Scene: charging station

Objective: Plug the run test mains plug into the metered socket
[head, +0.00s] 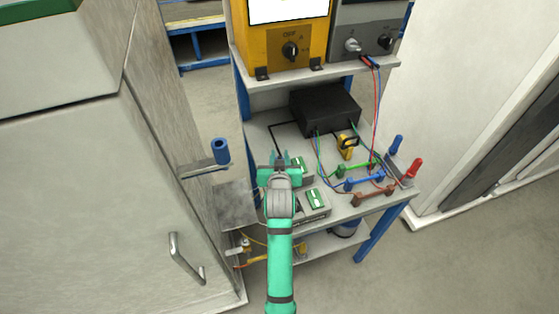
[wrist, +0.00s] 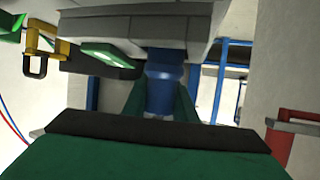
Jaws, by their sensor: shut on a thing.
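My gripper (head: 280,162) is over the left part of the bench shelf in the head view, beside a grey unit with a green label. In the wrist view its two green fingers (wrist: 161,100) are shut on a blue plug (wrist: 160,88). The plug's far end meets a darker blue round fitting (wrist: 166,57) under a grey box (wrist: 125,28); I cannot tell whether it is seated. The arm hides the plug in the head view. A second grey unit with a green label (head: 316,199) stands nearer the front.
A black box (head: 325,108) stands behind, with a yellow padlock-like part (head: 346,147) in front. A blue cylinder on a bracket (head: 221,151) sticks out at left. A cabinet (head: 130,200) closes off the left.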

